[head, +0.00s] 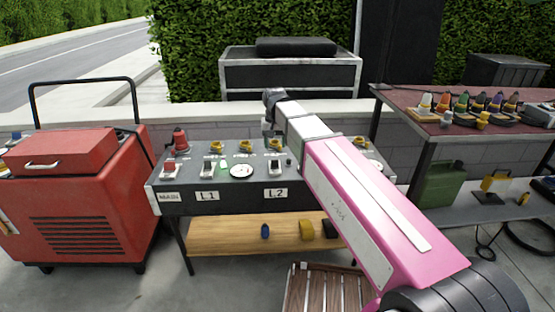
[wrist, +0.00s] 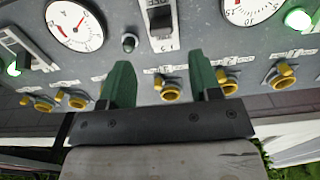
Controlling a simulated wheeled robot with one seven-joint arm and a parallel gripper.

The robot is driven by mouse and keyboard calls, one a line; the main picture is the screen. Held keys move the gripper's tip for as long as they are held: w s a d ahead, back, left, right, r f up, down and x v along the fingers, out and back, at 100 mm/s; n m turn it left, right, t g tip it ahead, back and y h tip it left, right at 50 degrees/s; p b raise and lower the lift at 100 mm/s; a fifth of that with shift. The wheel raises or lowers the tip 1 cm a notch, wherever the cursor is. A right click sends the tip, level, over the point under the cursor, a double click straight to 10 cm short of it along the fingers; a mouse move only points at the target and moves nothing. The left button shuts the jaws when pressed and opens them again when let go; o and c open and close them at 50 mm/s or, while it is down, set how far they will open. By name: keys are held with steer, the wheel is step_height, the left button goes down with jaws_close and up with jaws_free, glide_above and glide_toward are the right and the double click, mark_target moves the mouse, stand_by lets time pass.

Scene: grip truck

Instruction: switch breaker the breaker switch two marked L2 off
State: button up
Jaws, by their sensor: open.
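The dark breaker panel (head: 220,206) carries the labels MAIN, L1 and L2. The L2 switch (head: 275,167) stands above its label (head: 275,194), with an unlit dark lamp (head: 289,160) beside it. In the wrist view, the middle switch (wrist: 160,20) appears to be L2, with the dark lamp (wrist: 129,43) beside it. I cannot tell its lever position for certain. My gripper (wrist: 160,75) is open and empty. Its two green fingers are on either side of the switch's line, short of it in the picture. In the head view my gripper (head: 268,126) is over the panel's back edge, partly hidden.
The L1 switch (head: 207,168), its lit green lamp (head: 223,166) and a round gauge (head: 241,171) are left of L2. Yellow knobs (wrist: 171,92) line the panel near my fingers. A red cart (head: 75,205) stands left; a loaded table (head: 430,150) stands right.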

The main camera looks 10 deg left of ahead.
mark_target(275, 160)
step_height(275, 160, down, 8)
steer(key=shift+r, duration=0.15)
stand_by(0.3)
